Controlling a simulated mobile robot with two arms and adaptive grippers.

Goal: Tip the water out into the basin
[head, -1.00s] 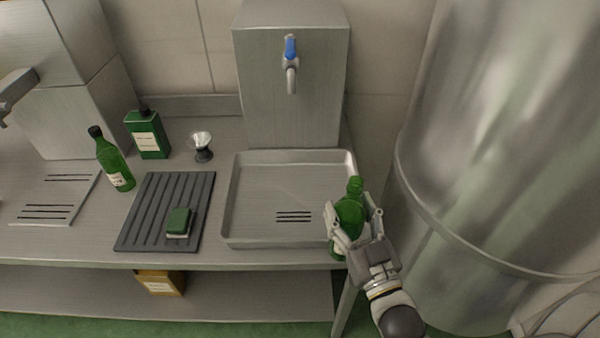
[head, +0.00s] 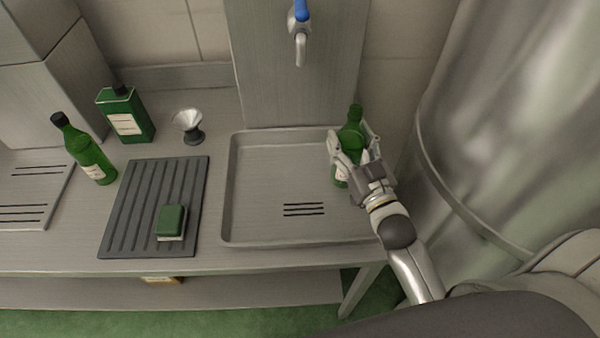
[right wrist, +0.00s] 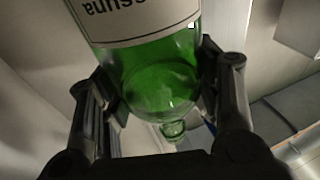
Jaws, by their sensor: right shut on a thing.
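A green glass bottle (head: 352,132) with a pale label is in my right gripper (head: 350,158), over the right side of the basin. It stands roughly upright with a slight lean, and its top shows no dark cap. The right wrist view shows the bottle (right wrist: 150,65) close up between both fingers, its label print upside down in the picture. I cannot tell the water level. The basin (head: 262,190) is a shallow steel tray with dark drain slots; I see no water in it. My left gripper is out of view.
A blue-handled tap (head: 300,40) is above the basin. To the left are a ribbed dark mat (head: 135,215) with a green sponge (head: 171,222), a small funnel (head: 190,125), a green tin (head: 126,112) and a capped green bottle (head: 88,152). A large steel tank (head: 500,130) stands right.

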